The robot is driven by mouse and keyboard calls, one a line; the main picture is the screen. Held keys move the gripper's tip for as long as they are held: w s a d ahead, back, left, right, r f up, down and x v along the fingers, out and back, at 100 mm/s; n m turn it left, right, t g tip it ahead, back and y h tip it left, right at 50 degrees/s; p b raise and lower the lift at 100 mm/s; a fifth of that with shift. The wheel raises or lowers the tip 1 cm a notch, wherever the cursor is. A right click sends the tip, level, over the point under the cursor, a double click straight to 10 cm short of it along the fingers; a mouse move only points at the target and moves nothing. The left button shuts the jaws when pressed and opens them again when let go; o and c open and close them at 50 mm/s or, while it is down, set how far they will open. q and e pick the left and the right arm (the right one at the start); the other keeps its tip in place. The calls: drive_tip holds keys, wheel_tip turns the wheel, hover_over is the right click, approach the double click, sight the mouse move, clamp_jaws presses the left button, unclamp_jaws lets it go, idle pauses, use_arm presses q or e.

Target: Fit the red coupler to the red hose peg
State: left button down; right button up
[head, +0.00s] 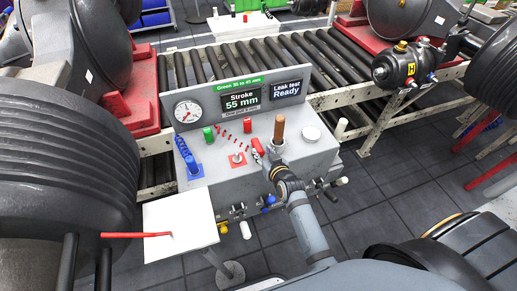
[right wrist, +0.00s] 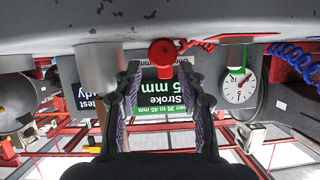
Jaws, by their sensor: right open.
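The red coupler (head: 257,147) appears at the end of a red coiled hose (head: 226,137) on the grey bench, just beside my right gripper (head: 265,165). A short grey peg on a red square (head: 237,158) stands to its left, apart from it. In the right wrist view, a red round-ended part (right wrist: 162,52), which looks like the coupler, shows between the open fingertips (right wrist: 162,85). The fingers are spread and do not appear to close on it. Whether they touch it is hard to tell. My left gripper is not in view.
A blue coupler (head: 194,166) sits on its blue base at left. Green (head: 208,135) and red (head: 247,125) cylinders, a brown post (head: 279,127) and a white knob (head: 311,133) crowd the bench top. A gauge and display panel (head: 240,97) stands behind.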

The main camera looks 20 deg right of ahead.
sight(260, 150)
drive_tip(key=x, duration=0.4)
drive_tip(key=shift+w+a+f, duration=0.1)
drive_tip(key=shift+w+f, duration=0.1)
drive_tip(key=shift+f, duration=0.1)
drive_tip(key=shift+s+r, duration=0.1)
drive_tip(key=shift+c, duration=1.1)
clamp_jaws()
